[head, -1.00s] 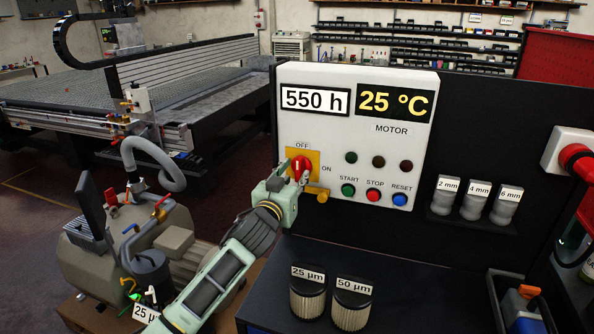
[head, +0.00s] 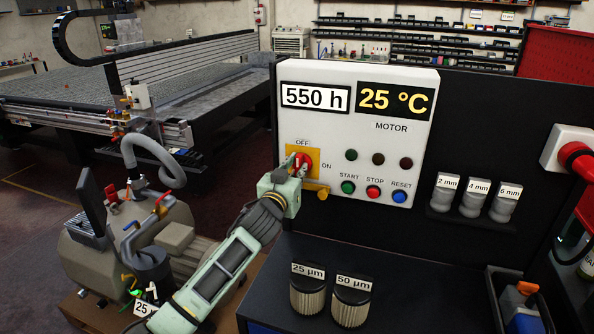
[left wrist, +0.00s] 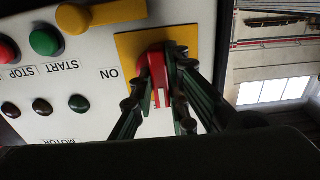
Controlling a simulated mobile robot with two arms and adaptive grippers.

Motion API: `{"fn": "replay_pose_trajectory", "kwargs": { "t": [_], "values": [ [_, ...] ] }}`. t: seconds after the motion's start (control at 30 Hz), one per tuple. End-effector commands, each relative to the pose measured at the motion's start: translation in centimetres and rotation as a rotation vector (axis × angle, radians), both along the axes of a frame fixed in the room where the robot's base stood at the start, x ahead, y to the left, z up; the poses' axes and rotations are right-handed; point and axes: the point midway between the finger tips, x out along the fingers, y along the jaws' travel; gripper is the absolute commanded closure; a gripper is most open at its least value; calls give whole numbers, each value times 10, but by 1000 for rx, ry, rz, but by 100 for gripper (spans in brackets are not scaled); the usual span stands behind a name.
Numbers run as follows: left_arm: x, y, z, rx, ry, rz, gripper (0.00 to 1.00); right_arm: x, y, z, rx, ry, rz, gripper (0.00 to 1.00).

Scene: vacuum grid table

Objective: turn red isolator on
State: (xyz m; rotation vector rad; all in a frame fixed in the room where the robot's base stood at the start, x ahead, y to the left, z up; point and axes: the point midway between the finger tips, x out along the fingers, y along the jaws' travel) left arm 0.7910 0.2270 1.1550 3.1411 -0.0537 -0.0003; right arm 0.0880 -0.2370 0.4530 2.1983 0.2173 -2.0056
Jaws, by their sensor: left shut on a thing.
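The red isolator knob (head: 304,161) sits on a yellow plate (head: 316,154) on the white control panel, with OFF above it and ON to its right. My left gripper (head: 297,164) is shut on the knob, and its fingers partly hide it. In the left wrist view the panel appears upside down. There the fingers (left wrist: 162,90) lie on both sides of the red knob (left wrist: 152,68). The white mark on the knob points down in that view, toward the OFF side. My right gripper is not in view.
A yellow handle (head: 318,189) sticks out just below the plate. START (head: 348,187), STOP (head: 373,192) and RESET (head: 399,197) buttons lie to the right. Two filters (head: 307,292) stand on the dark bench below. A compressor (head: 120,235) stands at the left.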

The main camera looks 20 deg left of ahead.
Motion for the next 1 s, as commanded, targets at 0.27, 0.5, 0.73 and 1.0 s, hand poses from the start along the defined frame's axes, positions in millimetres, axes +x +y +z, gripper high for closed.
{"fn": "replay_pose_trajectory", "kwargs": {
  "t": [0.27,0.5,0.73,1.0],
  "values": [
    [0,0,0,5,1,0,100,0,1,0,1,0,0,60],
    [0,0,0,73,-1,0,100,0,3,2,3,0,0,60],
    [0,0,0,236,-6,0,100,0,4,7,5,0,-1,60],
    [0,0,0,492,-15,0,100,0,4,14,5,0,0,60]
  ]
}}
